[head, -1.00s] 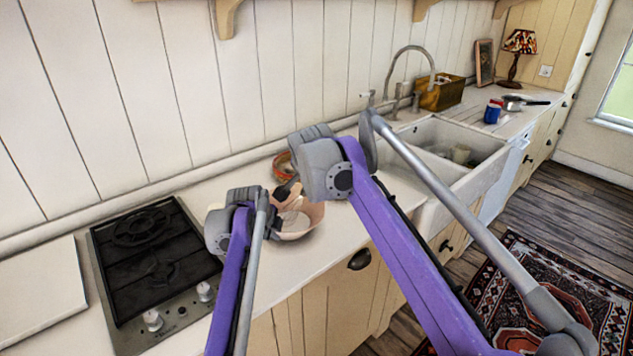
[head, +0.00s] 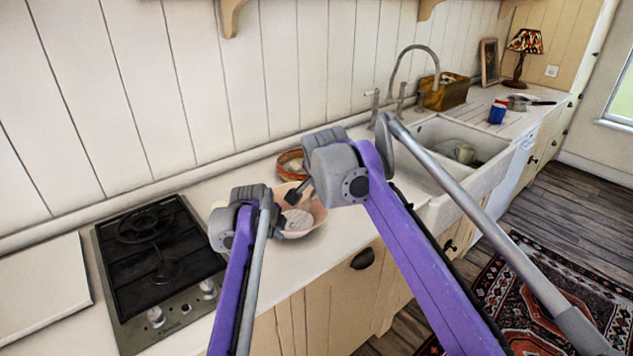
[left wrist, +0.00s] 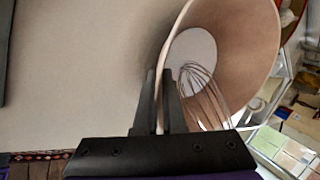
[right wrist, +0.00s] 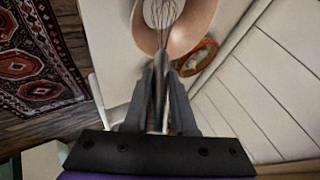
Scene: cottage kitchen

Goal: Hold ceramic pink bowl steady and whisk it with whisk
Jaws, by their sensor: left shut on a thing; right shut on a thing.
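The pink bowl (head: 312,217) stands on the counter between the stove and the sink. My left gripper (head: 282,221) is shut on the bowl's rim; the left wrist view shows its fingers (left wrist: 163,100) on either side of the bowl wall (left wrist: 240,60). My right gripper (head: 303,190) is shut on the whisk, which it holds from above the bowl. The whisk's wire loops (left wrist: 203,92) are inside the bowl in the left wrist view. They also show over the bowl in the right wrist view (right wrist: 161,14). The whisk handle is mostly hidden between the right fingers (right wrist: 160,85).
A round orange-rimmed dish (head: 288,165) sits behind the bowl, near the wall. The black stove (head: 155,255) is to the left, with a white board (head: 40,285) beyond it. The sink (head: 425,180) with its tap lies to the right.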

